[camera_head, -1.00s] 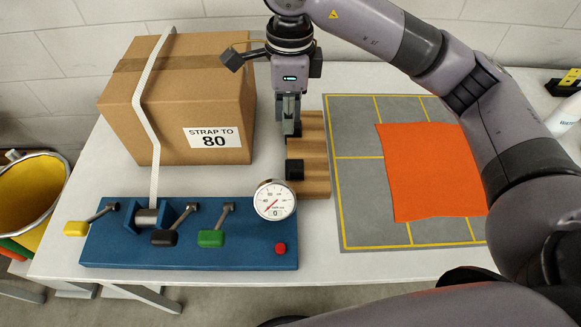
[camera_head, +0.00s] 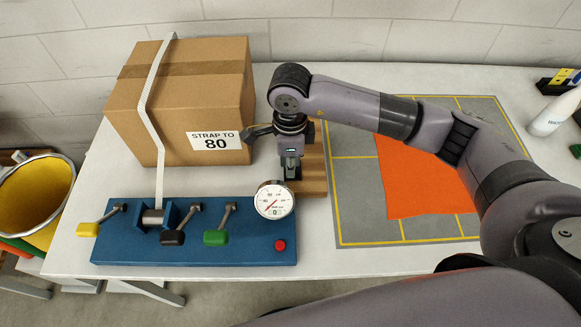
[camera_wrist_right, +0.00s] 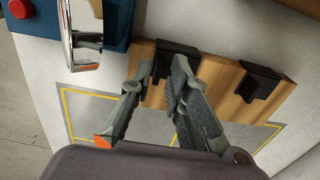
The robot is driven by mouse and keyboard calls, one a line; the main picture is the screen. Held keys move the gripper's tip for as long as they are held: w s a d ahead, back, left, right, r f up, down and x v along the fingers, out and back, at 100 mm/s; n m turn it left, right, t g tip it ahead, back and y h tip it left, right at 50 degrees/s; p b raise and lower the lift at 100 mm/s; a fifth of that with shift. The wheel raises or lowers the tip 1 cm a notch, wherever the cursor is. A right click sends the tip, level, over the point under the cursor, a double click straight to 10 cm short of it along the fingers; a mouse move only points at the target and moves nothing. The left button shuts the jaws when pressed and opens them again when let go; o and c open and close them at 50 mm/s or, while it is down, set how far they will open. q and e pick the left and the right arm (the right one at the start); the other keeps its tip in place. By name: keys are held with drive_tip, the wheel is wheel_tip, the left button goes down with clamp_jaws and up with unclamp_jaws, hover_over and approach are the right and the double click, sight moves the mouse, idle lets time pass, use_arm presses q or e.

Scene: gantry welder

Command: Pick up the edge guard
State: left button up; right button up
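Two black L-shaped edge guards sit on a wooden block (camera_head: 315,172). In the right wrist view one edge guard (camera_wrist_right: 176,48) lies at the fingertips, and the other edge guard (camera_wrist_right: 259,82) sits farther right on the block (camera_wrist_right: 216,84). My right gripper (camera_head: 291,174) points down at the near end of the block. In the right wrist view its fingers (camera_wrist_right: 160,70) are apart, one on each side of the first guard's downward flange. I cannot tell whether they touch it. In the head view the gripper hides the guards. My left gripper is out of view.
A strapped cardboard box (camera_head: 190,100) stands left of the gripper. A blue tensioner (camera_head: 190,240) with levers and a gauge (camera_head: 273,201) is close in front. A grey mat (camera_head: 355,190) with an orange sheet (camera_head: 415,185) lies right. A bottle (camera_head: 553,112) stands far right.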

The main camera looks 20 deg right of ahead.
drive_tip(key=shift+f, duration=1.45)
drive_tip(key=shift+c, duration=0.3)
clamp_jaws()
